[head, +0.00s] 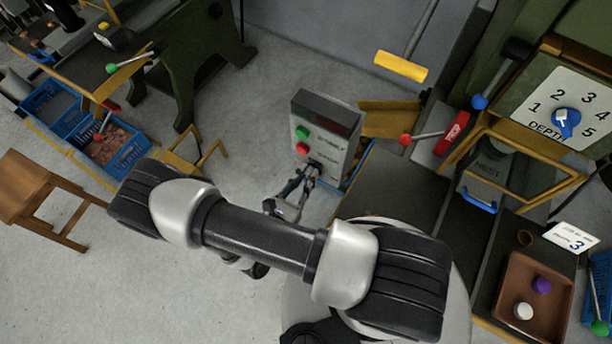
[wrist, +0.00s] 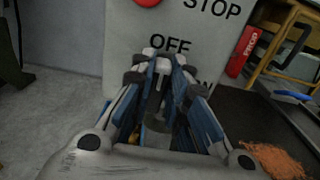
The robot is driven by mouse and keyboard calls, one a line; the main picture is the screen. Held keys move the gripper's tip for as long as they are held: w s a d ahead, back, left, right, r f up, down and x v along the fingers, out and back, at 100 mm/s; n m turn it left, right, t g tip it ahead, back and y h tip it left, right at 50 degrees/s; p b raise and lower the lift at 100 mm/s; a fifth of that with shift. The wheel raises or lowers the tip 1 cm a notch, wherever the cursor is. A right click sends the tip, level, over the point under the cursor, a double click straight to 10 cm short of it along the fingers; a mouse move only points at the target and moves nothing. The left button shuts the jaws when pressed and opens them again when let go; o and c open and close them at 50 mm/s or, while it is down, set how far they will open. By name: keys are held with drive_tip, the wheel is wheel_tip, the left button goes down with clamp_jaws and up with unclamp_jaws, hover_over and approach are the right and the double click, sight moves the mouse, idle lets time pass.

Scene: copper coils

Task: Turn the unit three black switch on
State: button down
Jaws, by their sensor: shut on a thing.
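A grey control box (head: 325,135) stands in the middle of the head view, with a green button, a red button and a black switch (head: 316,166) low on its face. In the wrist view, the word OFF on the box face (wrist: 225,55) shows just beyond my fingertips, and part of another word shows at lower right. My gripper (head: 307,176) reaches the lower part of the box. In the wrist view my gripper (wrist: 163,68) is shut on the black switch (wrist: 155,98), seen dark between the blue-lined fingers. The fingers hide most of it, so its position is unclear.
A red-handled lever (head: 422,136), a DEPTH dial (head: 566,122) and a brown tray (head: 534,292) with knobs are right of the box. A wooden stool (head: 50,195) and blue crates (head: 75,120) are left. Floor between is clear.

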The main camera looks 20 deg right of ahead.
drive_tip(key=shift+m, duration=0.3)
drive_tip(key=shift+s+d+f+m+p, duration=0.1)
drive_tip(key=shift+s+d+f+m, duration=0.15)
drive_tip(key=shift+m, duration=2.65)
drive_tip(key=shift+s+d+f+m+p, duration=0.1)
drive_tip(key=shift+s+f+m, duration=0.15)
drive_tip(key=shift+m, duration=2.65)
drive_tip(key=shift+s+d+f+m+p, duration=0.1)
drive_tip(key=shift+s+d+f+m, duration=0.2)
drive_tip(key=shift+m, duration=2.6)
drive_tip(key=shift+w+a, duration=0.1)
drive_tip(key=shift+w, duration=0.05)
drive_tip(key=c, duration=1.6)
unclamp_jaws()
drive_tip(key=shift+o, duration=0.2)
